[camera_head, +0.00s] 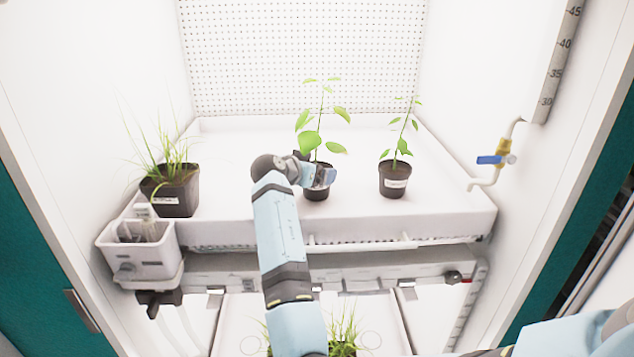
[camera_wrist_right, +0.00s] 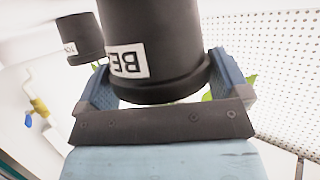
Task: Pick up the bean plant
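The bean plant stands upright in the middle of the white tray, with a thin stem, green leaves (camera_head: 310,143) and a dark pot (camera_head: 317,194). In the right wrist view its pot (camera_wrist_right: 160,45) appears upside down, with a white label reading "BE". My right gripper (camera_head: 326,177) is at this pot, hiding its upper part in the head view. Its blue fingers (camera_wrist_right: 160,78) are wide apart at the ends of the palm, with the pot between them. Firm contact with the pot is not visible. My left gripper is out of view.
A smaller leafy plant (camera_head: 395,180) stands close by on the right. A grassy plant (camera_head: 178,193) stands at the left beside a white box (camera_head: 140,252). A perforated wall (camera_head: 300,50) closes the back. A blue-handled valve (camera_head: 492,160) is at right.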

